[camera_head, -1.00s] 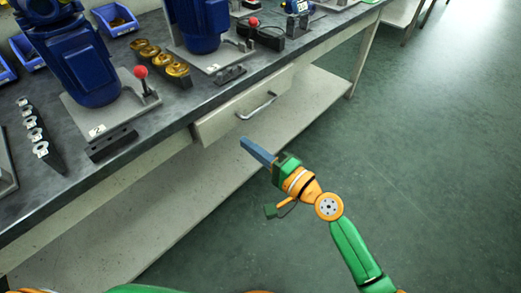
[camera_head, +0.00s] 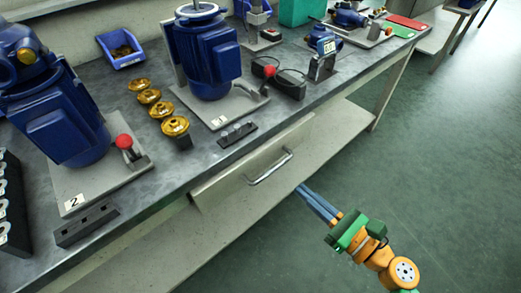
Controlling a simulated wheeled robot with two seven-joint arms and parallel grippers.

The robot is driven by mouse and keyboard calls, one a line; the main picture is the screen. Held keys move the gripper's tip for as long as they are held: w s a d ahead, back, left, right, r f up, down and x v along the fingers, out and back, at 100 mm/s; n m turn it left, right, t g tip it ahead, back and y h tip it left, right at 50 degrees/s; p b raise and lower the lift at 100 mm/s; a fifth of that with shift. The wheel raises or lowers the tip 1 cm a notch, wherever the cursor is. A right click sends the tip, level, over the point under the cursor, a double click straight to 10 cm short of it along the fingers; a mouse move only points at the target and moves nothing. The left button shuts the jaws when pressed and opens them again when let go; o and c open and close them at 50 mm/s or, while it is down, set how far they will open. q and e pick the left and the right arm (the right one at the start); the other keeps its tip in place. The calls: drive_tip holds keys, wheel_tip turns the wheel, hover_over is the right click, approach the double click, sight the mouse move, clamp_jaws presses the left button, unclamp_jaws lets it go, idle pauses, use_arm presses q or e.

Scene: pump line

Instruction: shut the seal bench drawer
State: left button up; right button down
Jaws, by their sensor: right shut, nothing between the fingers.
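The seal bench drawer (camera_head: 225,188) is under the edge of the grey-topped bench (camera_head: 200,160). Its pale front stands a little out from the bench, so it looks partly open. A metal bar handle (camera_head: 270,168) is on its front. My right gripper (camera_head: 303,191) is shut and empty, its blue fingers pointing at the drawer front from the lower right. The fingertips are just right of the handle; I cannot tell whether they touch the front. My left gripper is out of view.
On the bench stand blue pump motors (camera_head: 206,60) on grey plates, brass parts (camera_head: 174,126), a blue bin (camera_head: 121,48) and a black block (camera_head: 86,222). A lower shelf (camera_head: 335,130) runs below the drawer. The green floor (camera_head: 440,150) to the right is clear.

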sight(260, 153)
drive_tip(key=x, duration=1.1)
drive_tip(key=shift+a+p, duration=0.1)
drive_tip(key=shift+p, duration=0.3)
drive_tip(key=shift+w+a, duration=0.25)
drive_tip(key=shift+w, duration=0.05)
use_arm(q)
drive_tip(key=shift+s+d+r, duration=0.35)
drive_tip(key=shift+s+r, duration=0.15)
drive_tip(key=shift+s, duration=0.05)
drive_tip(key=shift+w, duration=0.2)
use_arm(e)
drive_tip(key=x, duration=0.4)
drive_tip(key=shift+w+p, duration=0.15)
drive_tip(key=shift+p, duration=0.15)
drive_tip(key=shift+w+a+r, duration=0.1)
drive_tip(key=shift+a+r, duration=0.05)
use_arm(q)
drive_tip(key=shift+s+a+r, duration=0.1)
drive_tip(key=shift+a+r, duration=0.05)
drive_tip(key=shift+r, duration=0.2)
use_arm(e)
drive_tip(key=shift+r, duration=0.1)
